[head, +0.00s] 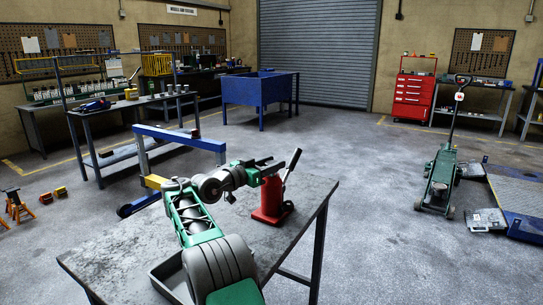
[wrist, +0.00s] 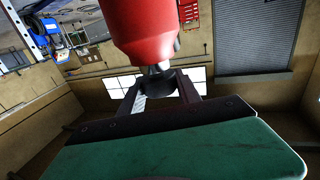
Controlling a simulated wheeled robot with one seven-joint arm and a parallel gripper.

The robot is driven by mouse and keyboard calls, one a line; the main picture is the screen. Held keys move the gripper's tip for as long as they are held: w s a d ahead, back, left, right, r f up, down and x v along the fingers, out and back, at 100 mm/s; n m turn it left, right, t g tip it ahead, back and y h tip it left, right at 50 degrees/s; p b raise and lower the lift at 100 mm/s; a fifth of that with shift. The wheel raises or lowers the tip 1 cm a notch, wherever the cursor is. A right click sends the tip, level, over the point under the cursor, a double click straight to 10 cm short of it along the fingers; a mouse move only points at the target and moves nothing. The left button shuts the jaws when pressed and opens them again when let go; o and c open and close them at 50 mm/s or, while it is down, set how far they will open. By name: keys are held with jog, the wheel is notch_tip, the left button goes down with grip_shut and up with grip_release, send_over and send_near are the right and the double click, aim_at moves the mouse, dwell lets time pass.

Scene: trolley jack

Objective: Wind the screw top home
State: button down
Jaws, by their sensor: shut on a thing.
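The red jack (head: 268,198) stands upright on the grey worktable, with a dark lever (head: 292,163) rising at its right. My gripper (head: 266,167) reaches across from the left to the top of the jack. In the wrist view the red jack body (wrist: 145,28) fills the upper middle, and a dark round screw top (wrist: 157,87) sits at its end. My gripper (wrist: 159,84) has its two fingers on either side of this screw top and is shut on it. In the head view the gripper hides the screw top. Its thread cannot be made out.
The worktable (head: 118,250) carries a shallow grey tray (head: 164,278), partly hidden by my arm. The lever stands close to the right of my gripper. A green trolley jack (head: 439,185) stands on the floor to the right, apart from the table. Open floor lies beyond the table.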

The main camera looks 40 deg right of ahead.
jog(key=shift+r, duration=0.2)
jog(key=c, duration=0.8)
grip_release()
jog(key=shift+f, duration=0.1)
jog(key=shift+c, duration=0.2)
